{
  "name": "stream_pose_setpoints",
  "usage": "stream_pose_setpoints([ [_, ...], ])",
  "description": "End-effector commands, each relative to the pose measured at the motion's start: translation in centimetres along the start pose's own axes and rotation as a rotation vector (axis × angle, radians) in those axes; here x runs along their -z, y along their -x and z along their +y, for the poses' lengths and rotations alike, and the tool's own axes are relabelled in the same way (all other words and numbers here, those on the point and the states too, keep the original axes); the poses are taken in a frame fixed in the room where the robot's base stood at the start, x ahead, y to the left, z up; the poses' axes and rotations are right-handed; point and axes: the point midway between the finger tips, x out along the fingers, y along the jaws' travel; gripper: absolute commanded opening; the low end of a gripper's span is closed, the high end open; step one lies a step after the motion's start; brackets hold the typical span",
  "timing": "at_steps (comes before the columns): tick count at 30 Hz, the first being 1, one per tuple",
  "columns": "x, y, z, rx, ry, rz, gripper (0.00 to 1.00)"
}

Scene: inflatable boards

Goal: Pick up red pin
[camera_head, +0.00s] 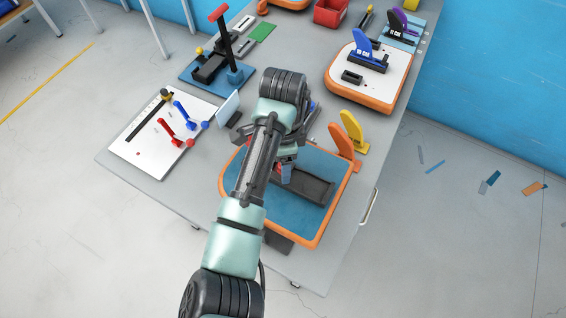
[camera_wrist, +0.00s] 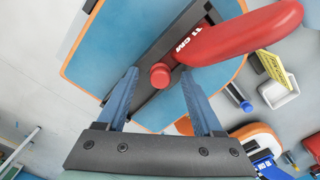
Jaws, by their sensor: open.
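The red pin (camera_wrist: 160,75) shows in the wrist view as a short red cylinder with a round end. It is by the dark bar on the blue board (camera_wrist: 115,45), next to the red fin (camera_wrist: 245,35) marked 11 CM. My gripper (camera_wrist: 160,73) is open, its two blue fingers apart, with the pin between the fingertips in the picture. I cannot tell whether they touch it. In the head view my gripper (camera_head: 286,172) is over the orange-rimmed blue board (camera_head: 318,228); my arm hides part of the board, and the pin is not clear there.
A yellow fin (camera_head: 354,131) stands beside the board. A white board (camera_head: 140,140) with red and blue pieces is at the left. A blue base with a red-topped post (camera_head: 220,40) is behind. A white, orange-rimmed board (camera_head: 385,85) is at the back right.

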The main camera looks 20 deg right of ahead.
Motion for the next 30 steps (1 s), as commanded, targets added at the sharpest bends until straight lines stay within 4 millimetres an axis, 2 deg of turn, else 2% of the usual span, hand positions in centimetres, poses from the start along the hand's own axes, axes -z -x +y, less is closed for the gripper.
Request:
stream_pose_setpoints([
  [7,-0.02,-0.22,-0.03,0.001,0.001,0.000,0.68],
  [18,-0.01,-0.17,-0.04,0.001,0.001,0.000,0.01],
  [30,0.00,0.16,-0.08,0.003,0.000,0.000,0.00],
])
